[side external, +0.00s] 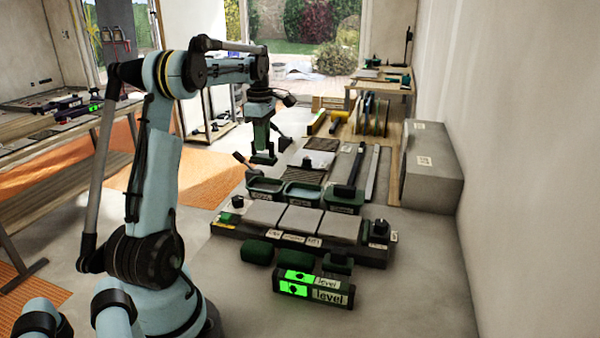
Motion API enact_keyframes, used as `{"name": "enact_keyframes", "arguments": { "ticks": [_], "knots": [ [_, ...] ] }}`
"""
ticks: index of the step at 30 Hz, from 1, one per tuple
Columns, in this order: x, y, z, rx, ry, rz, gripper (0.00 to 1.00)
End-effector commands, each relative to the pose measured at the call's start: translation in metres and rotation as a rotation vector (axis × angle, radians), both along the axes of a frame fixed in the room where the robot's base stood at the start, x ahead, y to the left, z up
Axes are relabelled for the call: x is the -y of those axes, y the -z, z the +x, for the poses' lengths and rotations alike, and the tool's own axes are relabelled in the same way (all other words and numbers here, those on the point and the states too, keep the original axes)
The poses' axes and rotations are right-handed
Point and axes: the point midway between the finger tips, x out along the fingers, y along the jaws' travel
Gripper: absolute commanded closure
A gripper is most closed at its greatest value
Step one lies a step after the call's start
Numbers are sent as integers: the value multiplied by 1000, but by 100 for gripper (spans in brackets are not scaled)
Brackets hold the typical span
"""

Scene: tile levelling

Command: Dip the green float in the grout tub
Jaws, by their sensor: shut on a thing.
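My gripper (263,148) hangs at the end of my arm, pointing down, shut on a dark green block that looks like the green float (263,159). The float is above and slightly behind the left tub (265,187), apparently clear of it. Three dark green tubs stand in a row, the others being the middle tub (303,194) and the right tub (343,200). Each has a pale label on its front, too small to read surely, so I cannot tell which is the grout tub. The jaws' grip is too small to see in detail.
A dark base with pale tiles (303,221) lies in front of the tubs. Dark green blocks (258,251) and a level (312,290) with bright green panels lie nearer. A stick-like tool (241,160) leans by the left tub. A grey box (432,165) stands right.

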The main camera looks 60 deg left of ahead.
Motion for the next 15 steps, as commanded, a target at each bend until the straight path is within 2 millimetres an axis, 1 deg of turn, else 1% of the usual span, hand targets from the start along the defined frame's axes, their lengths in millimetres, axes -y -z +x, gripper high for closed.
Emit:
{"name": "enact_keyframes", "arguments": {
  "ticks": [7, 15],
  "knots": [
    [-2, 9, 3, 0, 0, 0, 100],
    [-2, 32, 3, 0, 0, 0, 100]
  ]
}}
